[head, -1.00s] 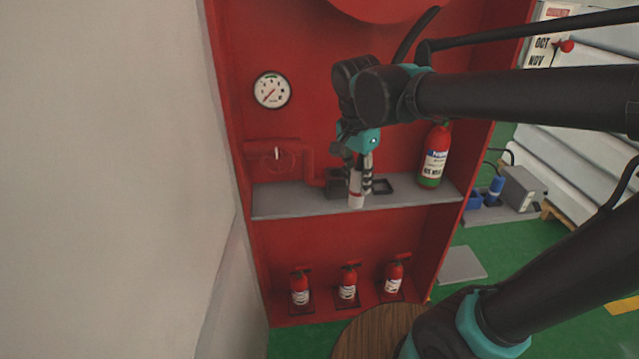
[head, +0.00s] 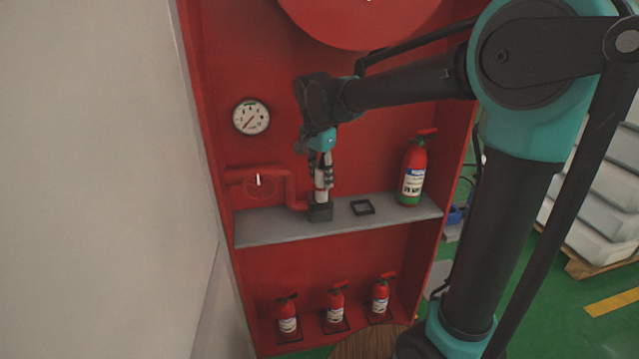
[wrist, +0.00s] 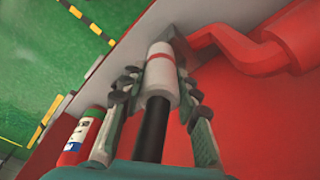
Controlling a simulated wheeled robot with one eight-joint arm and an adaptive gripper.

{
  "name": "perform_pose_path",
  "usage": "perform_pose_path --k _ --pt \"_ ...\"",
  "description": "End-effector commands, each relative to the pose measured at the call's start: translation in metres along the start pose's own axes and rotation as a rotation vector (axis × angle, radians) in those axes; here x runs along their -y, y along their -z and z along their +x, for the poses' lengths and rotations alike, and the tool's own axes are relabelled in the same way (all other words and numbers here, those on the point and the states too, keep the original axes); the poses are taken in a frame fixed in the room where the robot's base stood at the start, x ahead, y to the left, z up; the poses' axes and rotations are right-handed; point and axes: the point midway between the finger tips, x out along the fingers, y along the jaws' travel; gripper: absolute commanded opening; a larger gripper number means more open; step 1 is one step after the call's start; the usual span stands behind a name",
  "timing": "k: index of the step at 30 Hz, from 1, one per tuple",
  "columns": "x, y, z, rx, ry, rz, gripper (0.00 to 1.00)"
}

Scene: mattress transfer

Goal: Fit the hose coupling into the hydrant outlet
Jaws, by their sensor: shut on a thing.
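The hose coupling (head: 321,193) is a white cylinder with a red band, on a black hose (wrist: 152,130). My gripper (head: 321,180) is shut on it and holds it upright over the shelf. In the wrist view the fingers grip the coupling (wrist: 160,82) from both sides. The hydrant outlet (head: 320,214) is a dark square block on the shelf at the end of a red pipe. The coupling's lower end is at the block's top in the head view. In the wrist view the block (wrist: 180,47) is partly hidden behind the coupling; I cannot tell how deep it sits.
The grey shelf (head: 270,231) also holds an empty black square frame (head: 362,208) and a fire extinguisher (head: 413,170) to the right. The red pipe (head: 290,188) with a valve runs left of the outlet. Small extinguishers (head: 336,303) stand below. A gauge (head: 251,117) hangs above.

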Motion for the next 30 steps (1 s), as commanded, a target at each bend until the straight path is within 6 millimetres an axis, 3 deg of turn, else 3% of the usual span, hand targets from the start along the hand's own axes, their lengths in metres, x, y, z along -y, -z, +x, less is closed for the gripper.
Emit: perform_pose_path --k 10,18,29,30 --pt "0.023 0.015 0.002 0.0 0.0 -0.001 0.0" --pt "0.022 0.01 0.036 0.0 0.0 -0.001 0.0" --pt "0.022 0.009 0.04 0.0 0.0 -0.001 0.0" --pt "0.022 0.009 0.039 0.0 0.0 -0.001 0.36"
